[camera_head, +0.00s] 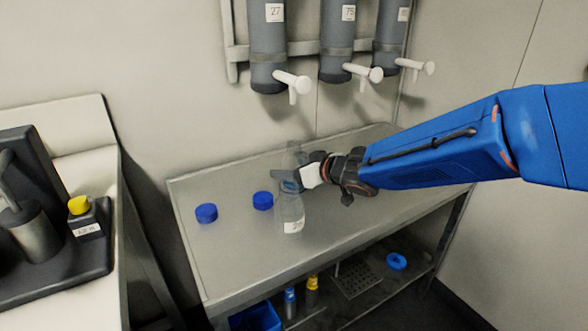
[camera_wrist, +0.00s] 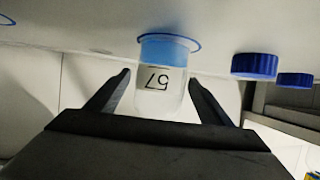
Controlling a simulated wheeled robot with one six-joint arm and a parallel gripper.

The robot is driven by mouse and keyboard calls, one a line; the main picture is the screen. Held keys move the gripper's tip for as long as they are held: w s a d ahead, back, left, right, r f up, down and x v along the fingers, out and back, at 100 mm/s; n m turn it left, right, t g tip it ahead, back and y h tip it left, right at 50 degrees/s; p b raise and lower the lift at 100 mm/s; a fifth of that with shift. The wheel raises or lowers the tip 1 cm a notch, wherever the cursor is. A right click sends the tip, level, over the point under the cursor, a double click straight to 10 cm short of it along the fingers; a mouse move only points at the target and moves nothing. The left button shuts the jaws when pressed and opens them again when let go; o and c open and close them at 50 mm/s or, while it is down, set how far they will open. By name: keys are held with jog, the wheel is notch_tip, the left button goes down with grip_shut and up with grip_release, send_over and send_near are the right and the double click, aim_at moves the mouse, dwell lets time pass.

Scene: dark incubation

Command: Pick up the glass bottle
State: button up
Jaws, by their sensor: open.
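A clear glass bottle (camera_head: 289,213) with a white label low on its side stands upright on the metal table. A second clear shape, likely another bottle (camera_head: 294,155), shows behind my gripper. My gripper (camera_head: 289,180) is open at the height of the front bottle's neck and hides part of it. In the wrist view, which looks inverted, a clear vessel (camera_wrist: 160,103) with a number label and a blue band shows between my open fingers (camera_wrist: 160,85), with space on both sides. I cannot tell which bottle this is.
Two blue caps (camera_head: 206,213) (camera_head: 263,200) lie on the metal table (camera_head: 225,265), left of the bottle. Grey dispensers (camera_head: 268,45) with white taps hang on the wall above. The lower shelf holds a blue ring (camera_head: 397,261), a rack and small bottles. The table's front left is clear.

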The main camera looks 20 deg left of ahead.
aim_at(286, 167)
jog(key=shift+x, duration=1.5)
jog(key=c, duration=1.5)
jog(key=shift+o, duration=0.2)
jog(key=shift+r, duration=0.1)
jog(key=shift+r, duration=0.1)
jog(key=shift+d+r, duration=0.1)
jog(key=shift+r, duration=0.15)
notch_tip(286, 167, up, 6)
jog(key=shift+r, duration=0.1)
jog(key=s+d, duration=1.3)
jog(key=d, duration=0.2)
jog(key=shift+w, duration=0.15)
